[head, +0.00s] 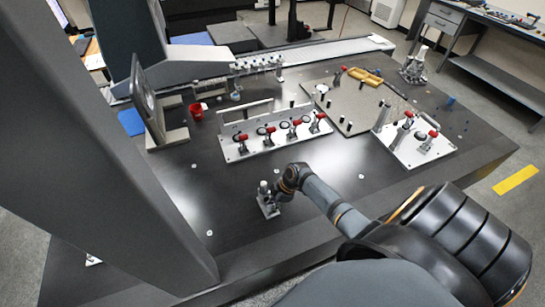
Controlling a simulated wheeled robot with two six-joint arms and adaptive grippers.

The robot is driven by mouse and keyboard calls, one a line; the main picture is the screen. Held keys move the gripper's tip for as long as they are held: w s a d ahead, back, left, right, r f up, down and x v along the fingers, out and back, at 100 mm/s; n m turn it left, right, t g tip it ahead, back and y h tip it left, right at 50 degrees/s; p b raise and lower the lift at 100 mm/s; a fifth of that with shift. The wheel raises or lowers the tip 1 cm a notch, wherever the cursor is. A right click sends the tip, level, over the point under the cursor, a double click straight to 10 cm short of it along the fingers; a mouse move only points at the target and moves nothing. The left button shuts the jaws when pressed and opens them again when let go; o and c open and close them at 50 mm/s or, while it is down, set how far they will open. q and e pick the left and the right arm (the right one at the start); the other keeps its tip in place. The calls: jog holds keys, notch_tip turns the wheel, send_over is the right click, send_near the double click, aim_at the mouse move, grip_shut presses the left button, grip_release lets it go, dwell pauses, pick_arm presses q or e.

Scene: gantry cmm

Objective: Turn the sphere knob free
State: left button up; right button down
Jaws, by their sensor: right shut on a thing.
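A small metal post on a square light base plate (267,208) stands near the front of the dark table. A rounded light grey knob (263,187) shows at its top, and I take this for the sphere knob. My right gripper (277,191) comes in from the right and is shut at the post, just beside the knob. The fingers are small and dark here, so the exact contact is partly hidden. My left gripper is not in view.
A plate with several red-tipped clamps (236,150) lies behind. Another clamp plate (430,154) and a beige plate (350,118) are to the right. A red cup (196,111) stands at the back left. A large grey column (90,140) blocks the left. Table around the post is mostly clear.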

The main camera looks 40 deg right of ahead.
jog(key=shift+w+n+g+b, duration=0.15)
jog(key=shift+n+g+b, duration=0.35)
jog(key=shift+n+b, duration=0.6)
jog(key=shift+n, duration=0.5)
dwell(0.4)
jog(key=c, duration=1.1)
grip_release()
